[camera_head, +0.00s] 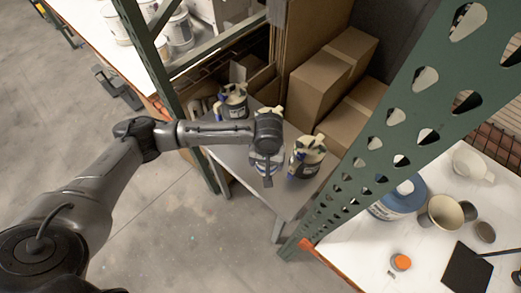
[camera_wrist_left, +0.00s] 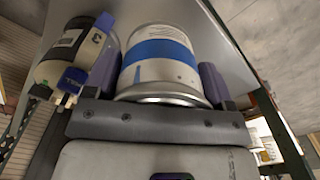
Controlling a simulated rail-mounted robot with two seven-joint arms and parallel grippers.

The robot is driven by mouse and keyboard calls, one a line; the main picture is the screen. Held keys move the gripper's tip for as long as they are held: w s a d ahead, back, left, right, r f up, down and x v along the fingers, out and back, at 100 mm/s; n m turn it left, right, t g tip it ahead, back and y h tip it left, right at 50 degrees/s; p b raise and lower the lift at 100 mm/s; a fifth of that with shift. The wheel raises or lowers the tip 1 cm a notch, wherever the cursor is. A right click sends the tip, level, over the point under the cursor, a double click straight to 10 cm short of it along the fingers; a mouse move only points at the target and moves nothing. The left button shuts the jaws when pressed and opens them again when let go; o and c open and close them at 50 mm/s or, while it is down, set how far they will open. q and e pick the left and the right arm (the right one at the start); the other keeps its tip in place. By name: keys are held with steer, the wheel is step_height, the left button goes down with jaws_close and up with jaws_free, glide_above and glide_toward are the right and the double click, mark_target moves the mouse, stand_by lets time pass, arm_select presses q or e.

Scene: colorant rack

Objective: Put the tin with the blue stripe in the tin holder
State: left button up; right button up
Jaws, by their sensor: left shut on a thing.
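The tin with the blue stripe (camera_wrist_left: 165,65) is white with a metal rim and fills the middle of the left wrist view. My left gripper (camera_wrist_left: 163,82) is shut on it, with one finger on each side. In the head view my left gripper (camera_head: 267,172) is over the small grey table (camera_head: 232,160), and my wrist covers most of the tin (camera_head: 259,160). I cannot tell whether the tin touches the table. I cannot clearly make out a tin holder. My right gripper is not in view.
A dark-labelled container (camera_head: 305,157) stands close to the right of my gripper, and another (camera_head: 233,102) stands behind it. A bottle (camera_wrist_left: 70,50) is close beside the left finger in the wrist view. Cardboard boxes (camera_head: 325,75) and a green perforated post (camera_head: 400,120) bound the table.

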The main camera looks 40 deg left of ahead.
arm_select(q)
steer(key=w+f+b, duration=0.1)
steer(key=w+f+n+b, duration=0.1)
steer(key=f, duration=0.1)
steer(key=shift+a+f, duration=0.15)
steer(key=shift+a, duration=0.25)
step_height(320, 180, down, 6)
steer(key=shift+w, duration=0.15)
steer(key=shift+f, duration=1.95)
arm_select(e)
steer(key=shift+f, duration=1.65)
arm_select(q)
steer(key=o, duration=1)
steer(key=shift+f, duration=0.1)
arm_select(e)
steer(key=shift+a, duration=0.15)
